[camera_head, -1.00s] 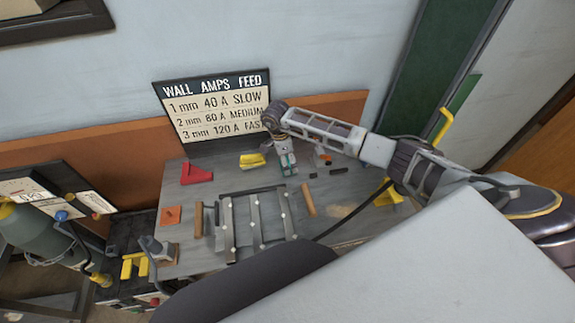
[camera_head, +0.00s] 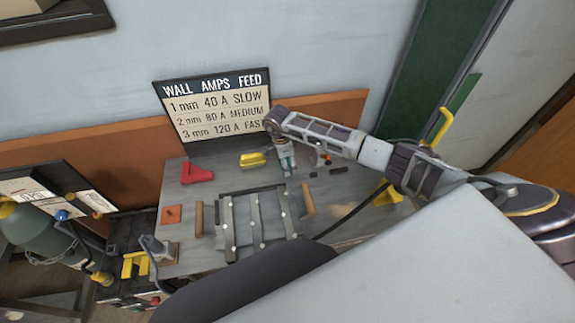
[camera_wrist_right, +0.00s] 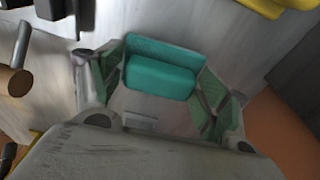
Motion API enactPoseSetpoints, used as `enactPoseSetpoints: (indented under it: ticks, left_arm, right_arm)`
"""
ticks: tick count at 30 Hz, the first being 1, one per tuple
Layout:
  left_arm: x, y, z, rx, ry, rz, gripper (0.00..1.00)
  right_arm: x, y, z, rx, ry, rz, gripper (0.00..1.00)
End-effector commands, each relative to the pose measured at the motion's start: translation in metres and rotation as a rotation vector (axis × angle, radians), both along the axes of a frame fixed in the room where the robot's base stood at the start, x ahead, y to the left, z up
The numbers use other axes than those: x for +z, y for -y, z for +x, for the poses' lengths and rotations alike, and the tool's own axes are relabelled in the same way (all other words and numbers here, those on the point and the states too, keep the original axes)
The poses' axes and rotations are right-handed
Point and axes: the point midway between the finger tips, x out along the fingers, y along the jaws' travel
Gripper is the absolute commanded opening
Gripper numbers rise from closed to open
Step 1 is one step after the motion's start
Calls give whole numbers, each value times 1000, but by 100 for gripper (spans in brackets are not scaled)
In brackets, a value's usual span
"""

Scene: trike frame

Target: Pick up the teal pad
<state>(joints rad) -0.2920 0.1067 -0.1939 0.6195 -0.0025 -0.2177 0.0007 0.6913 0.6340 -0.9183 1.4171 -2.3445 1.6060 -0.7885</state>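The teal pad (camera_wrist_right: 160,70) is a rounded, stepped block in the right wrist view, lying over the grey bench top. My right gripper (camera_wrist_right: 163,85) has its green-lined fingers spread, one on each side of the pad. I cannot tell whether they touch it. In the head view my right gripper (camera_head: 287,168) points down at the back of the bench, where the pad is mostly hidden by it. My left gripper is not in view.
The bench (camera_head: 190,225) carries a metal frame (camera_head: 256,222) just in front of the gripper. A yellow block (camera_head: 252,159) and a red bracket (camera_head: 196,173) lie to the left. Small dark pieces (camera_head: 338,170) lie to the right. A sign (camera_head: 215,108) stands behind.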

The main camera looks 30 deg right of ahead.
Motion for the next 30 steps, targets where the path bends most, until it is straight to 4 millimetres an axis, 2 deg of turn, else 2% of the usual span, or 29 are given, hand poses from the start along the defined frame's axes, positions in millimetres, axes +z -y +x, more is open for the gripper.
enactPoseSetpoints:
  ticks: [1,3,4,11,17,23,30]
  left_arm:
    - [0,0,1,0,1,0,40]
    - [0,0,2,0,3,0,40]
    - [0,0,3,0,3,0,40]
    - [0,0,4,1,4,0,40]
    - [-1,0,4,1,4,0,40]
    - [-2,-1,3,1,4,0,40]
    - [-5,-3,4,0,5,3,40]
  right_arm:
    - [0,0,0,0,-1,0,61]
    - [0,0,0,0,-1,0,52]
    - [0,0,0,0,0,0,52]
    - [0,0,0,0,0,0,51]
    - [9,0,1,0,2,0,51]
    - [31,0,1,1,3,-1,51]
    - [66,0,1,0,3,-1,51]
